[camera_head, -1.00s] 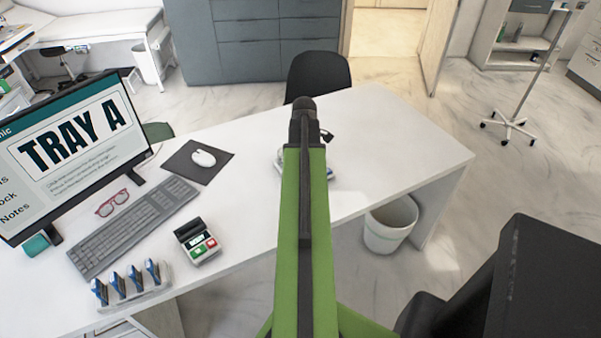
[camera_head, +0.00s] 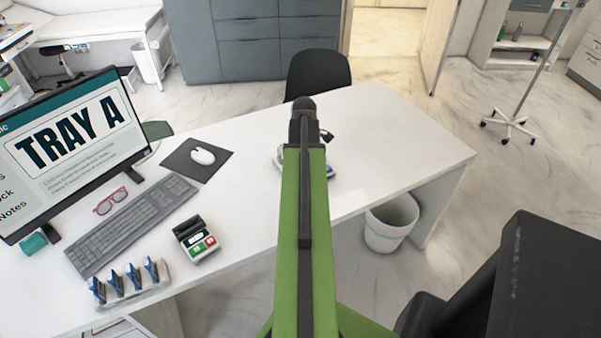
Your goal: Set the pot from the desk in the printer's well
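My green arm reaches out over the white desk (camera_head: 390,140), with its dark end, my gripper (camera_head: 305,115), above the desk's middle. The fingers are not clear, so I cannot tell whether they are open or shut, or whether they hold anything. No pot can be made out. A low white and blue object (camera_head: 330,171) shows partly on both sides of my arm, the rest hidden behind it. A small device with a dark top and red and green buttons (camera_head: 197,240), possibly the printer, sits near the desk's front edge. Its well cannot be made out clearly.
A monitor (camera_head: 75,150) reading "TRAY A", a keyboard (camera_head: 130,222), red glasses (camera_head: 110,201), a mouse (camera_head: 203,157) on a dark pad, and a rack of several blue items (camera_head: 130,285) fill the desk's left. Its right is clear. A bin (camera_head: 390,225) stands below.

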